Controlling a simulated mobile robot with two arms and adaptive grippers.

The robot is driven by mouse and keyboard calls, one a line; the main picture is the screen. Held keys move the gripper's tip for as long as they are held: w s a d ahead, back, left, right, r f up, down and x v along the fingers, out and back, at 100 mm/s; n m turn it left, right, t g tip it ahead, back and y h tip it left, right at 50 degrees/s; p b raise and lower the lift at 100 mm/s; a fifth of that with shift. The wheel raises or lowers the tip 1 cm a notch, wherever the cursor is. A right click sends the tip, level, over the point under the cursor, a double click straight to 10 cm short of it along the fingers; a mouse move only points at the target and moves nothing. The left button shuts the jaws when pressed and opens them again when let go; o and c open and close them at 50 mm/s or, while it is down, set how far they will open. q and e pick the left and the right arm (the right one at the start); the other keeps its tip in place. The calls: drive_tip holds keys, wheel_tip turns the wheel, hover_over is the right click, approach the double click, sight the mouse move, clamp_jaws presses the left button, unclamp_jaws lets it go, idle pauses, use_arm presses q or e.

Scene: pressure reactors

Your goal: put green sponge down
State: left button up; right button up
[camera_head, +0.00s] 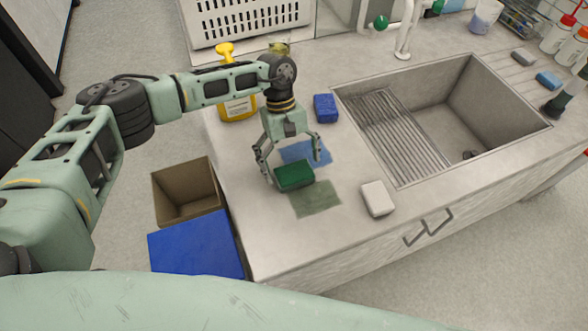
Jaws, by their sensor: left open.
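The green sponge (294,177) lies on the counter, partly over the gap between a blue cloth patch (306,152) and a grey-green patch (316,199). My left gripper (294,168) is above and around the sponge, pointing down. Its fingers are spread, one at the sponge's left end and one past its right upper side. The left finger is close to the sponge; whether it touches cannot be told. My right gripper is not in view.
A blue sponge (325,108) and a white sponge (377,198) lie near the sink (455,115). A yellow bottle (238,104) stands behind my left arm. An open brown bin (187,192) is left of the counter (285,252). The front counter corner is clear.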

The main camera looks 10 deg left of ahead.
sight(290, 182)
use_arm(q)
drive_tip(key=shift+s+d+f, duration=0.2)
drive_tip(key=shift+f, duration=0.35)
drive_tip(key=c, duration=1.1)
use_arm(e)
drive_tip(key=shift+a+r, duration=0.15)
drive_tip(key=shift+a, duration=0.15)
use_arm(q)
drive_tip(key=shift+r, duration=0.1)
